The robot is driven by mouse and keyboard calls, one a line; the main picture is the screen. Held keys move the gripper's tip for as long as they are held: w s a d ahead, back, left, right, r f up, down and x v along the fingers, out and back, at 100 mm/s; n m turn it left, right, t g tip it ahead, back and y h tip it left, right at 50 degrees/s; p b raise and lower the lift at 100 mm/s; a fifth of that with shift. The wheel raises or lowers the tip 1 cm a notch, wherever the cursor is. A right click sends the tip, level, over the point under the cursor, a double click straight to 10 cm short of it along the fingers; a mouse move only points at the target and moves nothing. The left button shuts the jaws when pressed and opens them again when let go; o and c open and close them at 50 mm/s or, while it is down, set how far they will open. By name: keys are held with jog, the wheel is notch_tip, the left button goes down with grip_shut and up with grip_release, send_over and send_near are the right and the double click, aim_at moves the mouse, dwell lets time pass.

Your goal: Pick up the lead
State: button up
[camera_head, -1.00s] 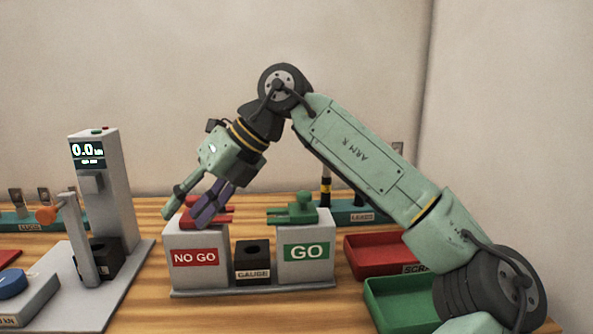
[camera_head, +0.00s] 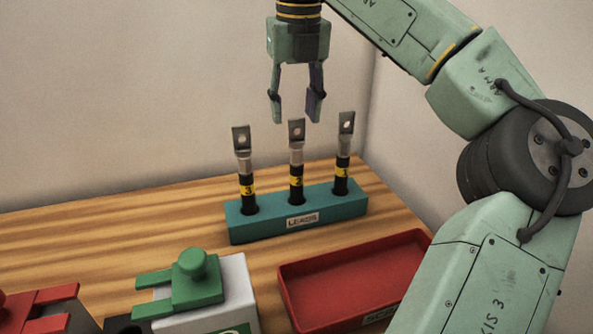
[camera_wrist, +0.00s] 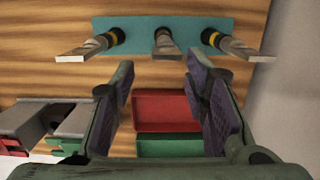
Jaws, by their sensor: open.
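Three leads stand upright in a teal block (camera_head: 240,228) labelled LEADS: the left lead (camera_head: 247,180), the middle lead (camera_head: 296,172) and the right lead (camera_head: 343,165). Each has a black body, a yellow band marked 3 where readable, and a flat metal lug with a hole on top. My gripper (camera_head: 296,118) is open and empty, pointing down above the block, near the top of the middle lead. In the wrist view the fingers (camera_wrist: 165,95) are spread, and the middle lead (camera_wrist: 165,42) lies beyond them, between their lines. I cannot tell the exact depth gap.
A red tray (camera_head: 355,270) lies in front of the block, and a green tray (camera_wrist: 170,145) shows in the wrist view. The GO gauge block with its green fixture (camera_head: 190,283) stands at front left. A wall corner is close at the right.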

aim_at(296, 142)
notch_tip(296, 142, down, 4)
jog(key=shift+w+a+f, duration=0.1)
jog(key=shift+w+f, duration=0.05)
jog(key=shift+w+f+p, duration=0.25)
jog(key=shift+f+p, duration=0.15)
jog(key=shift+f, duration=0.45)
jog(key=shift+w+f+p, duration=0.25)
jog(key=shift+f+p, duration=0.2)
jog(key=shift+f, duration=0.45)
jog(key=shift+w+f+p, duration=0.25)
jog(key=shift+f+p, duration=0.15)
jog(key=shift+f, duration=0.45)
jog(key=shift+c, duration=0.6)
grip_shut()
